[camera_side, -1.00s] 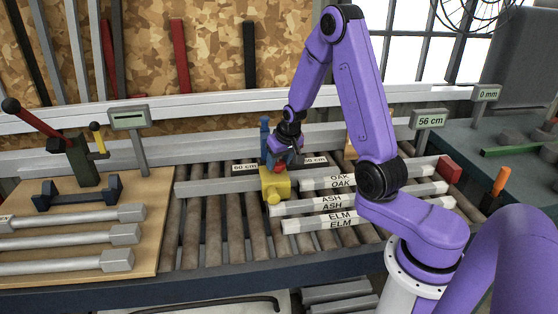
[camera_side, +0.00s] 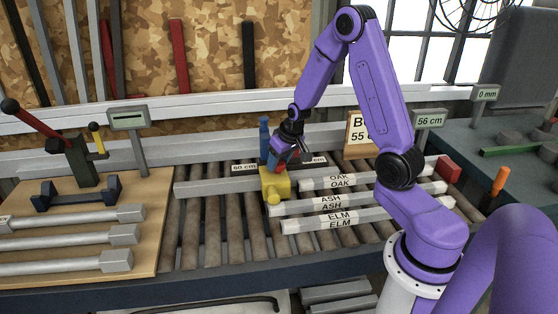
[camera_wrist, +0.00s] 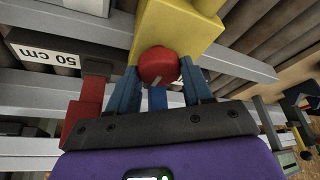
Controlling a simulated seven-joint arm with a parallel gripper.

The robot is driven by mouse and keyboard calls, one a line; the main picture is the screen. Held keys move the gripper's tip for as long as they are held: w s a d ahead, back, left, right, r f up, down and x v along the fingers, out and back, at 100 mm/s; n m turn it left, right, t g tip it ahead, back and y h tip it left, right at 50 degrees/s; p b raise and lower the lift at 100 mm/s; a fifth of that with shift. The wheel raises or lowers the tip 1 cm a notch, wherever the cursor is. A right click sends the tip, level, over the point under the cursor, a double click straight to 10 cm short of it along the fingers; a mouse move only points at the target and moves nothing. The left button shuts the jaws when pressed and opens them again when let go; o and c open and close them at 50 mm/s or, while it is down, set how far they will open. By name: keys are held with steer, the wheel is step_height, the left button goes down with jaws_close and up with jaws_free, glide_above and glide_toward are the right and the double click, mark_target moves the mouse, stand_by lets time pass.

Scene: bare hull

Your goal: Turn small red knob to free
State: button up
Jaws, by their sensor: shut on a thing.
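The small red knob (camera_wrist: 158,65) sits on the face of a yellow block (camera_wrist: 178,25) in the wrist view. The two blue fingers of my gripper (camera_wrist: 160,88) are on either side of it, shut on it. A pale mark shows on the knob's near edge; its meaning cannot be read. In the side view, the yellow block (camera_side: 275,186) stands on the rail at the left end of the bars, with my gripper (camera_side: 277,160) just above and behind it. The knob cannot be made out clearly there.
A red bar (camera_wrist: 86,105) stands close beside my left finger in the wrist view. A blue post (camera_side: 264,137) rises behind the yellow block. Labelled bars for oak, ash and elm (camera_side: 335,220) lie to the right. A wooden board (camera_side: 90,240) with grey bars is at left.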

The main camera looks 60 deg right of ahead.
steer(key=shift+w+d+r, duration=0.1)
stand_by(0.5)
steer(key=o, duration=1)
steer(key=shift+o, duration=0.2)
steer(key=v, duration=1.7)
steer(key=shift+s+r, duration=0.15)
steer(key=shift+s, duration=0.05)
steer(key=s+a+f+n+g+y, duration=0.1)
steer(key=s+a+f+n+g, duration=0.1)
steer(key=s+a+n, duration=0.45)
steer(key=s+a+f+n+g+y, duration=0.15)
steer(key=s+a+n, duration=0.25)
steer(key=s+a, duration=0.55)
steer(key=s+a+f+n+h, duration=0.1)
steer(key=s+a+n, duration=0.3)
steer(key=s, duration=0.3)
steer(key=shift+s+f+g, duration=0.2)
steer(key=shift+s+g, duration=0.1)
steer(key=shift+g, duration=0.05)
